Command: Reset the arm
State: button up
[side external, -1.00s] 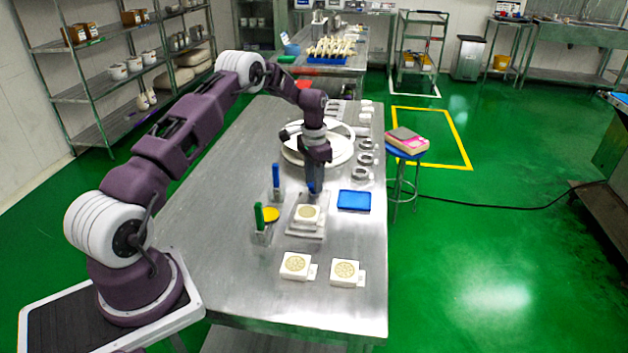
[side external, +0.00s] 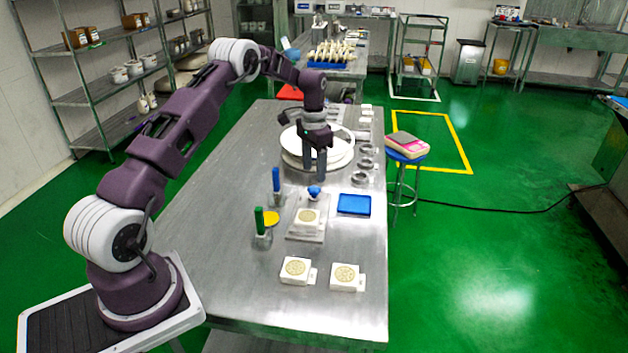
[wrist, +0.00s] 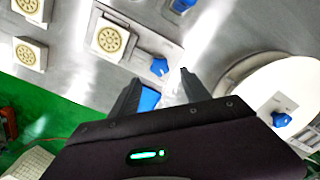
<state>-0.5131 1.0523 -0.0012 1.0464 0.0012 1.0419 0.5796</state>
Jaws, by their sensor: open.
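My gripper (side external: 315,174) points down over the steel table with its two dark fingers apart and nothing between them. It hangs above and a little behind a small blue knob (side external: 314,191), in front of the large round white plate (side external: 335,158). The knob sits at the back end of a metal plate (side external: 303,238) that also carries a white block with a round pattern (side external: 307,217). In the wrist view the open fingers (wrist: 158,86) show, with the blue knob (wrist: 160,67) just beyond them, clear of both.
Two more patterned white blocks (side external: 295,268) (side external: 345,275) lie near the front. A blue tray (side external: 354,204) and metal rings (side external: 364,164) lie at the right.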

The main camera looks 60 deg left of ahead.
jog(key=shift+d+r, duration=0.1)
jog(key=shift+r, duration=0.75)
jog(key=s+d+r+t, duration=0.1)
jog(key=s+d+r, duration=0.3)
jog(key=d+r, duration=0.45)
jog(key=s+d+r+t, duration=0.1)
jog(key=s+d+r, duration=0.4)
jog(key=r, duration=0.7)
jog(key=s+d+r+t, duration=0.2)
jog(key=s+d+r, duration=0.2)
jog(key=s+d, duration=0.5)
jog(key=s+d+f, duration=0.1)
jog(key=s+d, duration=0.1)
jog(key=s, duration=0.6)
jog(key=s+d+f+t, duration=0.1)
jog(key=s+d+f, duration=0.1)
jog(key=s, duration=0.5)
jog(key=shift+s+n+t, duration=0.3)
jog(key=shift+s+n, duration=0.1)
